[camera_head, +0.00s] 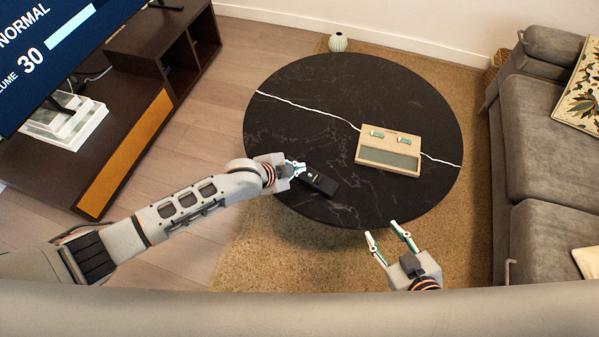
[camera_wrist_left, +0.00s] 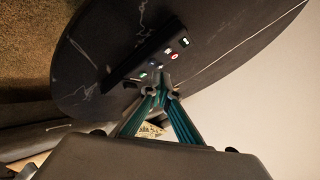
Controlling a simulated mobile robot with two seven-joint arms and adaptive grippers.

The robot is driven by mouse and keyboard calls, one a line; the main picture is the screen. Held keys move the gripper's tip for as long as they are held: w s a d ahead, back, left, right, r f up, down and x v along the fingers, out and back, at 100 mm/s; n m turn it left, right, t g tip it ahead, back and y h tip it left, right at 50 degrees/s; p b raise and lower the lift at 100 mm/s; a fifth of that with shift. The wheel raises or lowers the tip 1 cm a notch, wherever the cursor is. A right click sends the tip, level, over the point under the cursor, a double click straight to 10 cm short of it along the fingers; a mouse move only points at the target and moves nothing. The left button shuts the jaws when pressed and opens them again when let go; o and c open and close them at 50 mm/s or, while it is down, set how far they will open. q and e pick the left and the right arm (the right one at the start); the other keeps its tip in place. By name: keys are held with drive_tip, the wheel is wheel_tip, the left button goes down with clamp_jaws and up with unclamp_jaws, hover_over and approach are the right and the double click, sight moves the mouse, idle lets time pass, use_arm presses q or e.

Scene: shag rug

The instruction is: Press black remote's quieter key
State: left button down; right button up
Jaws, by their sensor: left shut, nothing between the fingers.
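The black remote (camera_head: 320,184) lies on the dark round table near its front left edge. In the left wrist view the remote (camera_wrist_left: 128,68) shows small white, green and red keys on its upper face. My left gripper (camera_head: 301,170) is shut and empty, with its tips at the remote's key end. In the left wrist view the closed tips (camera_wrist_left: 164,82) are close to the keys. I cannot tell whether they touch, or which key is which. My right gripper (camera_head: 382,231) is open and empty, in front of the table's near edge.
The round black marble table (camera_head: 330,90) also holds a beige box (camera_head: 390,150) with two small panels. A TV (camera_head: 45,50) at upper left reads "NORMAL" and "VOLUME 30". A grey sofa (camera_head: 550,150) stands at right. The table's back half is mostly clear.

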use_arm(q)
wheel_tip(320, 180, up, 4)
drive_tip(key=shift+w+f+p, duration=0.1)
drive_tip(key=shift+f+p, duration=0.1)
drive_tip(key=shift+p, duration=1.05)
drive_tip(key=shift+r+p, duration=0.65)
drive_tip(key=shift+r, duration=0.1)
drive_tip(key=shift+f, duration=0.1)
use_arm(e)
wheel_tip(320, 180, up, 7)
drive_tip(key=w+t, duration=0.1)
drive_tip(key=w, duration=0.1)
drive_tip(key=shift+w, duration=0.4)
drive_tip(key=shift+f, duration=0.1)
use_arm(q)
wheel_tip(320, 180, up, 4)
drive_tip(key=p, duration=0.2)
drive_tip(key=shift+f+p, duration=0.15)
drive_tip(key=shift+p, duration=0.2)
use_arm(e)
drive_tip(key=s+f+g, duration=0.1)
drive_tip(key=s+f, duration=0.3)
drive_tip(key=shift+s+a+f+m, duration=0.2)
drive_tip(key=shift+s+a+m, duration=0.05)
drive_tip(key=shift+a+m, duration=0.1)
